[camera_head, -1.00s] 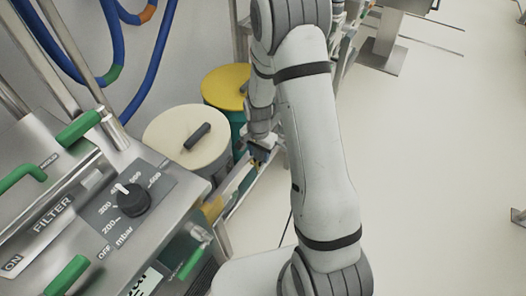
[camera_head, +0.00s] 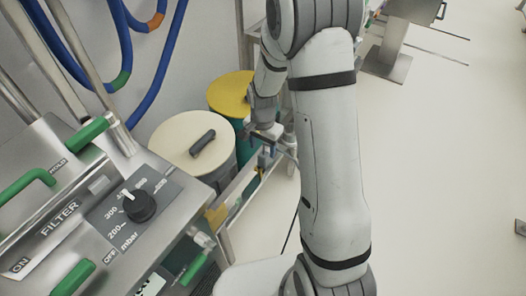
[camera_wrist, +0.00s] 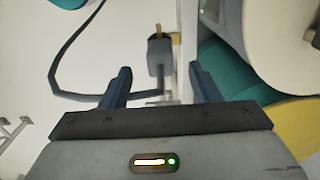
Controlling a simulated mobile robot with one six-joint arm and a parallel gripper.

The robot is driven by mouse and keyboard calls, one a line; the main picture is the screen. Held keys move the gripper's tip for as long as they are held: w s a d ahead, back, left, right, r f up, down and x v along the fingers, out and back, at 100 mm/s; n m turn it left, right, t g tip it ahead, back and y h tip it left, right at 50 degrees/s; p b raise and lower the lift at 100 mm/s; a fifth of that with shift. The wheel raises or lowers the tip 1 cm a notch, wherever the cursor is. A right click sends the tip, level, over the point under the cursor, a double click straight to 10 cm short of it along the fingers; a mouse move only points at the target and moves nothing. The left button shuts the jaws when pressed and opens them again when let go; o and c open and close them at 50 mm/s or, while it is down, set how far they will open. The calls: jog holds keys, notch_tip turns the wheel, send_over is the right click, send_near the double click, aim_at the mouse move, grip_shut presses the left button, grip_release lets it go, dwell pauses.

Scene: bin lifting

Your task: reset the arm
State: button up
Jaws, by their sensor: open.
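My gripper (camera_wrist: 160,88) is open in the wrist view, with its two dark fingers apart and nothing held between them. Beyond the fingertips is a small dark box-like part (camera_wrist: 157,62) with a yellowish tip and a dark cable. In the head view my arm reaches up from the bottom and bends over, and my gripper (camera_head: 266,134) hangs near the yellow-lidded bin (camera_head: 230,92). I cannot tell in the head view whether it touches the frame beside it.
A cream-lidded bin (camera_head: 180,135) with a dark handle stands beside the yellow-lidded one. A steel machine (camera_head: 70,215) with green handles and a dial fills the left. Blue hoses (camera_head: 163,65) hang at the upper left. The floor (camera_head: 440,170) on the right is open.

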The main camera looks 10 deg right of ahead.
jog(key=shift+r, duration=0.1)
dwell(0.3)
jog(key=s+r+n+t+p, duration=0.1)
jog(key=s+r+n+p, duration=0.2)
jog(key=s+r, duration=0.3)
jog(key=s+d+r+n+p, duration=0.1)
jog(key=s+r+n+p, duration=0.2)
jog(key=s+r, duration=0.4)
jog(key=s+r+n+t+p, duration=0.1)
jog(key=s+r+n+p, duration=0.2)
jog(key=r, duration=1.5)
jog(key=s+p, duration=0.1)
jog(key=s, duration=0.3)
jog(key=shift+s+d+r+t, duration=0.2)
jog(key=shift+d+t, duration=0.1)
jog(key=shift+d, duration=0.1)
